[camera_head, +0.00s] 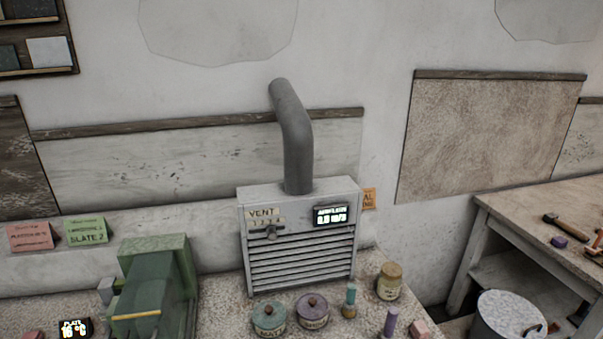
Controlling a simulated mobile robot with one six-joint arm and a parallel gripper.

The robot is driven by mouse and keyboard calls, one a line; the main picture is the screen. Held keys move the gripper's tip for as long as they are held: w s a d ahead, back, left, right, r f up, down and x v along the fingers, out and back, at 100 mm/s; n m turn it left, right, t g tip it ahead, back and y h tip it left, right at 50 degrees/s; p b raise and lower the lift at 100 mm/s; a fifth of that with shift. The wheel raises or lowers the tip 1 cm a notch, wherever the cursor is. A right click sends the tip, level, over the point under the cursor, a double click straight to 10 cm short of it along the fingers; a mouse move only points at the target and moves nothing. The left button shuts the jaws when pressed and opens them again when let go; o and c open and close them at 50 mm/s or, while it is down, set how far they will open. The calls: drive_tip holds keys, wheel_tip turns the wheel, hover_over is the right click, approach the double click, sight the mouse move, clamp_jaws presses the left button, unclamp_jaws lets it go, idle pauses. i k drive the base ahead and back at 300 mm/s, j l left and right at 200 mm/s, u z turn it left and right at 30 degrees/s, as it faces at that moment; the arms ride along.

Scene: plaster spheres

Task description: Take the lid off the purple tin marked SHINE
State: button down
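A purple tin (313,321) stands on the speckled worktop in front of the vent box, near the bottom edge of the picture. Its purple lid (311,308) with a brown knob sits on top. A pale label is on its front, too small to read with certainty. A teal tin (268,320) with a similar knobbed lid stands just left of it. My gripper is not in view.
The louvred vent box (300,240) with a grey pipe stands behind the tins. A small teal-topped bottle (350,302), a labelled jar (389,283) and a purple stick (390,322) stand to the right. A green machine (155,285) stands left.

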sight(312, 307)
drive_tip(key=i+u, duration=0.15)
drive_tip(key=u, duration=0.35)
drive_tip(key=i+l+u, duration=0.1)
drive_tip(key=u, duration=0.4)
drive_tip(key=i+l+u, duration=0.1)
drive_tip(key=u, duration=0.4)
